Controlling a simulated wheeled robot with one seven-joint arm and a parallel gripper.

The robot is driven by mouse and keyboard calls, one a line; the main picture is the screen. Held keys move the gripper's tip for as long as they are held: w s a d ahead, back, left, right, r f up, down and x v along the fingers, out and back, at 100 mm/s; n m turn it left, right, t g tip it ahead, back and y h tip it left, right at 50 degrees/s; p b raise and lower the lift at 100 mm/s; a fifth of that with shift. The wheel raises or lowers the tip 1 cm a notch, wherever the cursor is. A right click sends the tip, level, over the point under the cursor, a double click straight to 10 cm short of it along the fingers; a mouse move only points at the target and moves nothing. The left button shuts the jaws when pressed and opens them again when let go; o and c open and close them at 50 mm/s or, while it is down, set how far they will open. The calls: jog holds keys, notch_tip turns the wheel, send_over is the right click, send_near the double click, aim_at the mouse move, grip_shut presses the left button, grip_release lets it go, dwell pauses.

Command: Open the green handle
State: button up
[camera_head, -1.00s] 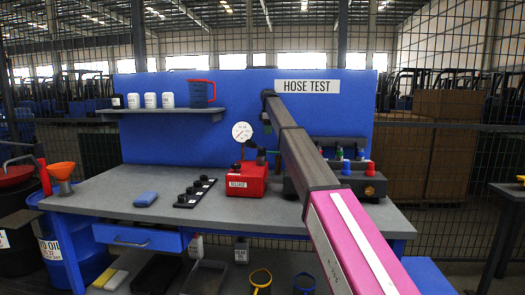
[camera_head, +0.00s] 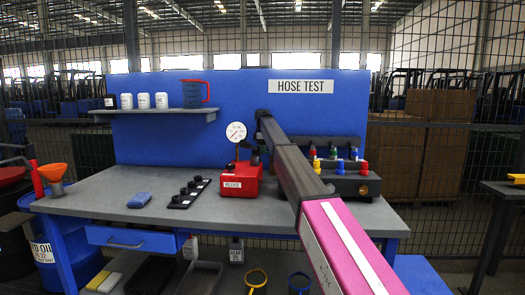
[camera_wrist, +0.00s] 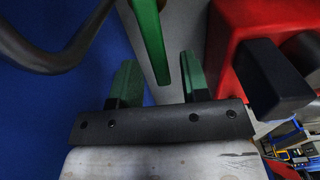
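The green handle (camera_wrist: 150,42) shows in the wrist view as a flat green bar, coming down from the top edge. Its lower end reaches into the gap between the fingertips of my gripper (camera_wrist: 160,64). The gripper is open, with green pads on both fingers and space visible on each side of the handle. I cannot tell how deep the handle sits between the fingers. In the head view my arm hides the handle and the gripper. The red pump box (camera_head: 241,183) with a round gauge (camera_head: 236,132) stands just left of my arm; it also shows in the wrist view (camera_wrist: 228,28).
A black lever-like part (camera_wrist: 270,78) juts from the red box, close to the right finger. A dark curved hose (camera_wrist: 60,60) runs at the left. The bench (camera_head: 110,190) holds a blue cloth (camera_head: 139,200) and a black knob strip (camera_head: 189,193). The blue panel (camera_head: 160,145) stands behind.

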grip_shut()
jog(key=shift+s+d+n, duration=0.1)
jog(key=shift+s+n, duration=0.3)
jog(key=shift+n, duration=0.4)
jog(key=shift+s+n, duration=0.35)
jog(key=shift+n, duration=0.45)
jog(key=shift+o, duration=0.6)
grip_release()
jog(key=shift+r, duration=0.1)
notch_tip(320, 180, up, 11)
jog(key=shift+f, duration=0.2)
